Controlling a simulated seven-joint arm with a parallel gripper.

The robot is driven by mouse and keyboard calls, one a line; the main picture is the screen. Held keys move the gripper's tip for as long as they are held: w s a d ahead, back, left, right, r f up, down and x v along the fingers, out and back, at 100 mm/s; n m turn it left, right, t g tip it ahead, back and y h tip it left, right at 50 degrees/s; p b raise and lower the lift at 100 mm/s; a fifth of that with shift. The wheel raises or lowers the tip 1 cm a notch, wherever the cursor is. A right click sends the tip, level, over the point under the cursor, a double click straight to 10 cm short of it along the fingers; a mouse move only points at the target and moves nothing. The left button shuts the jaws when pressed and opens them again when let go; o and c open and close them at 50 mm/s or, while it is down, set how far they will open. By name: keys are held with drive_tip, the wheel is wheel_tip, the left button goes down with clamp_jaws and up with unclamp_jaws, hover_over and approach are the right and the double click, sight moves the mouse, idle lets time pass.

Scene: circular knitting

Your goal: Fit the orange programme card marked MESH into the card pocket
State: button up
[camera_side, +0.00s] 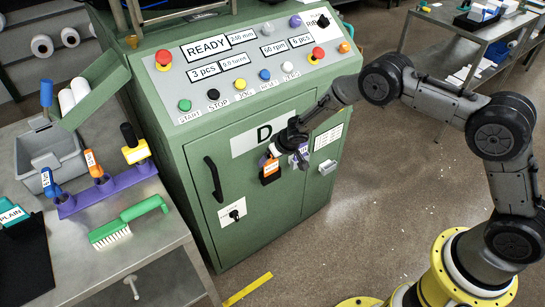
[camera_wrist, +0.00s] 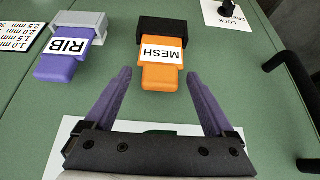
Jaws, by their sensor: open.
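The orange card marked MESH (camera_wrist: 162,76) stands with one end in a black pocket (camera_wrist: 168,30) on the green cabinet door. I cannot tell how deep it sits. There is a gap between each finger and the card, and nothing is held.
A purple card marked RIB (camera_wrist: 57,67) sits in a grey holder (camera_wrist: 82,22) beside the orange one. A black door handle (camera_side: 213,179) stands out to the left in the side view. A green brush (camera_side: 130,221) and purple tool rack (camera_side: 107,189) lie on the side table.

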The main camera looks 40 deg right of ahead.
drive_tip(key=v, duration=1.3)
drive_tip(key=shift+s+r, duration=0.2)
drive_tip(key=shift+r, duration=0.15)
